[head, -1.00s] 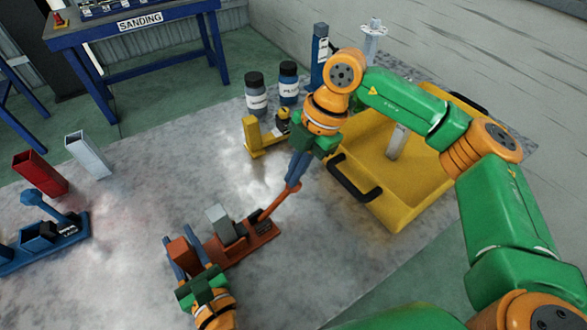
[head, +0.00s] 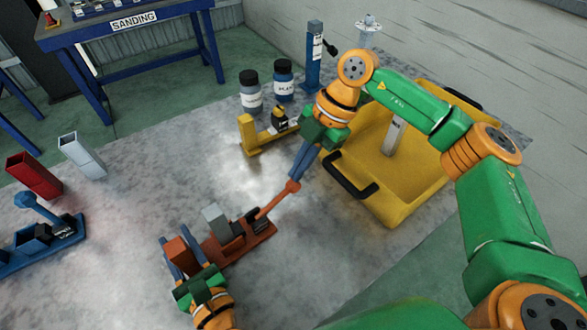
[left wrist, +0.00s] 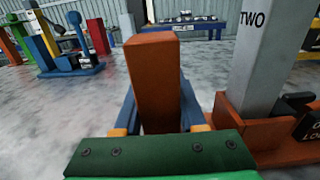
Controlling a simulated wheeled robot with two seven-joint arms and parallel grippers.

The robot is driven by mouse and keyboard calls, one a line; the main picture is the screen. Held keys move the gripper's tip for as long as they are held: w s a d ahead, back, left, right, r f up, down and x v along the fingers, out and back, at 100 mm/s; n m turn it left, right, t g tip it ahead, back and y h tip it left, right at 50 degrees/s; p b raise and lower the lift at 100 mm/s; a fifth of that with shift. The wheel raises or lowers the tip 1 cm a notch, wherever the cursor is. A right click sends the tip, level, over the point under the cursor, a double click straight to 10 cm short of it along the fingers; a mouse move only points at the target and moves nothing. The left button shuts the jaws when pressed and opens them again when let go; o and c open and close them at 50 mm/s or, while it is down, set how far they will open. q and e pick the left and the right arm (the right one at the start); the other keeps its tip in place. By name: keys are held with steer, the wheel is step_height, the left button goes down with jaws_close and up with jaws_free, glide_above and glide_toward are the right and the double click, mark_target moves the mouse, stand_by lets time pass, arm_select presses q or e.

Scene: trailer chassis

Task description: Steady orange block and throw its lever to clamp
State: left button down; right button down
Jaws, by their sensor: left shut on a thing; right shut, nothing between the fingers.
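My left gripper (head: 181,248) is shut on the orange upright, with one blue finger on each side, also seen in the left wrist view (left wrist: 157,112). My right gripper (head: 295,177) is shut and empty, its fingertips at the knob. I cannot tell whether they touch it.
A yellow tray (head: 400,207) lies right of the lever. A yellow block (head: 252,138), two dark bottles (head: 283,85) and a blue post (head: 314,55) stand behind. A blue lever block (head: 45,245) and red and grey posts are at left.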

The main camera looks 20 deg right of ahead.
mark_target(190, 266)
steer(key=r, duration=0.3)
steer(key=s+r, duration=0.1)
steer(key=shift+a+r, duration=0.2)
steer(key=shift+a, duration=0.1)
arm_select(q)
steer(key=shift+c, duration=0.8)
jaws_free()
arm_select(e)
steer(key=d+v, duration=0.1)
steer(key=v, duration=0.8)
steer(key=shift+w, duration=0.15)
steer(key=shift+f, duration=0.1)
arm_select(q)
steer(key=b+v, duration=0.1)
steer(key=v, duration=0.6)
steer(key=shift+s+d+b, duration=0.15)
steer(key=shift+s+b, duration=0.1)
steer(key=shift+b, duration=0.15)
steer(key=shift+s+d, duration=0.1)
steer(key=shift+s, duration=0.1)
steer(key=shift+o, duration=0.8)
arm_select(e)
steer(key=shift+f, duration=0.85)
